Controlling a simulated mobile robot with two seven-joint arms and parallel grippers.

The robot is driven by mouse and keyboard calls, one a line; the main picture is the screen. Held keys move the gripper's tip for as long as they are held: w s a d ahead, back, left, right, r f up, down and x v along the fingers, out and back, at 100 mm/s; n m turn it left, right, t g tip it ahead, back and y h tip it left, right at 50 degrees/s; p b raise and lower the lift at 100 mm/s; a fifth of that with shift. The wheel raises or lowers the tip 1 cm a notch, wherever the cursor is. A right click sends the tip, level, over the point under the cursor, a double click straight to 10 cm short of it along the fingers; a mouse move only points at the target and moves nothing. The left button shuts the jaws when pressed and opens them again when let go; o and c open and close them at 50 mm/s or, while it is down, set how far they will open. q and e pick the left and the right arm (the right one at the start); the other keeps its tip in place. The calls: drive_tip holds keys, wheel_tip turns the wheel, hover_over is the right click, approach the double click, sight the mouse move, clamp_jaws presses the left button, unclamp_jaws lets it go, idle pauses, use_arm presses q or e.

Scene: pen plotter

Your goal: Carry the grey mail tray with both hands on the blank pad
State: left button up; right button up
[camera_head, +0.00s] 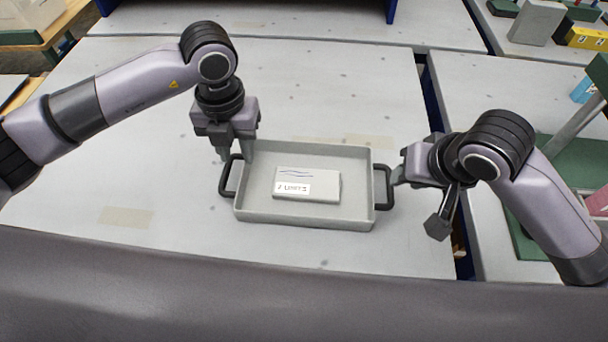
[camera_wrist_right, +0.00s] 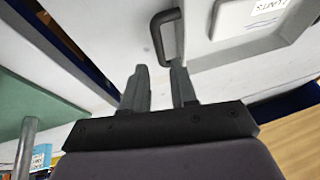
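The grey mail tray (camera_head: 305,218) sits on the grey table, with a dark loop handle at each short end. A white block (camera_head: 322,187) with blue lines and a lettered label lies inside it. My left gripper (camera_head: 236,158) points down at the left handle (camera_head: 226,178), fingers apart; I cannot tell whether it touches. My right gripper (camera_head: 396,176) is beside the right handle (camera_head: 388,188). In the right wrist view its fingers (camera_wrist_right: 159,82) are apart, with the handle (camera_wrist_right: 158,36) just beyond the tips and the tray (camera_wrist_right: 214,22) behind. I cannot identify a blank pad.
The table (camera_head: 150,140) is mostly clear, with faint tan patches, one at front left (camera_head: 127,217).

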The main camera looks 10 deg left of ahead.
sight(243, 171)
use_arm(q)
drive_tip(key=shift+s, duration=0.1)
